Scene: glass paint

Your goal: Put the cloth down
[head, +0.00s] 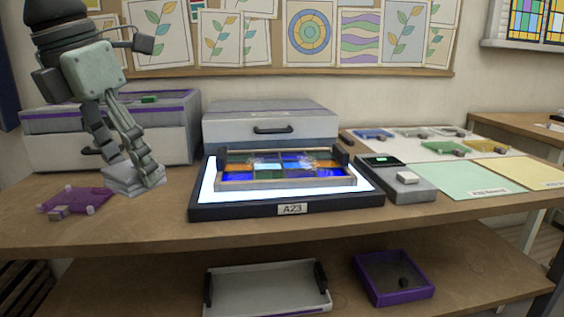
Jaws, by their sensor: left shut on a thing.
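My left gripper (140,172) comes in from the upper left and points down at the left part of the workbench. Its fingers are shut on a folded pale grey cloth (122,184). The cloth is at the bench top or just above it; I cannot tell whether it touches. The fingers hide part of the cloth. My right gripper is not in view.
A lit panel marked A23 (208,178) bears a framed stained-glass panel (285,181). Grey cases (270,122) stand behind. Bare wood (150,220) shows in front of the cloth.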

